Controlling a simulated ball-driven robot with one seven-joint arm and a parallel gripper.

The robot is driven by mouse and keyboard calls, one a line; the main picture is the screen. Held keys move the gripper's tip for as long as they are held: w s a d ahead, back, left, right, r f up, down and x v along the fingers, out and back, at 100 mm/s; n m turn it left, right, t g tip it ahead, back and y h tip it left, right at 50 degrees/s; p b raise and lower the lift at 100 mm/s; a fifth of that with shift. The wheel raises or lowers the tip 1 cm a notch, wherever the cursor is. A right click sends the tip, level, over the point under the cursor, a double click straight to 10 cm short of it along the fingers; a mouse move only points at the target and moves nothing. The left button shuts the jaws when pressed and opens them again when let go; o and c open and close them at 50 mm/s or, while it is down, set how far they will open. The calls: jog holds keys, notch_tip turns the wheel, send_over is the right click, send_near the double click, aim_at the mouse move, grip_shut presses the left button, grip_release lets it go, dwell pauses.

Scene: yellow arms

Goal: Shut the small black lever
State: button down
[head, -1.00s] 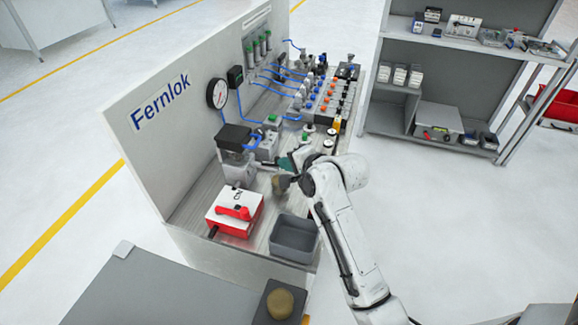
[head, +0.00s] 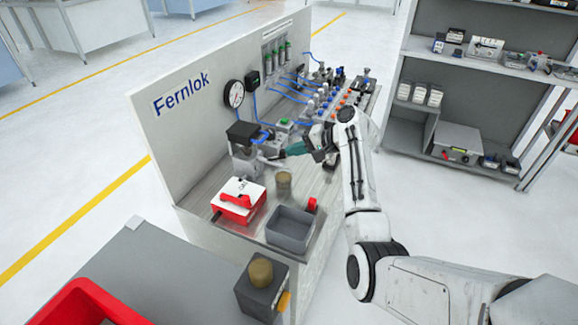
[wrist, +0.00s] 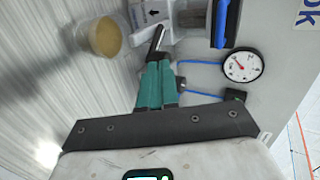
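My gripper (wrist: 156,66) has two teal fingers, close together with no clear gap between them. In the wrist view a small dark lever (wrist: 157,38) sticks out just beyond the fingertips, beside a pale block (wrist: 148,12). I cannot tell whether the fingertips touch it. In the head view my gripper (head: 287,152) is low over the bench, right of the grey device with the black top (head: 243,132). The lever cannot be made out clearly there.
A brass-coloured cylinder (head: 284,181) stands on the bench near my gripper; it also shows in the wrist view (wrist: 100,37). A red-and-white box (head: 238,200) and a grey bin (head: 290,230) are nearer. A gauge (head: 234,94) hangs on the back panel.

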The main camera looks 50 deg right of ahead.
jog(key=w, duration=0.1)
jog(key=w+d+n+y, duration=0.1)
jog(key=shift+w+d+f+g+b, duration=0.1)
jog(key=shift+w+d+g+b, duration=0.2)
jog(key=shift+w+b, duration=0.1)
jog(key=shift+s+a+p, duration=0.1)
jog(key=shift+a+p, duration=0.65)
jog(key=shift+p, duration=0.15)
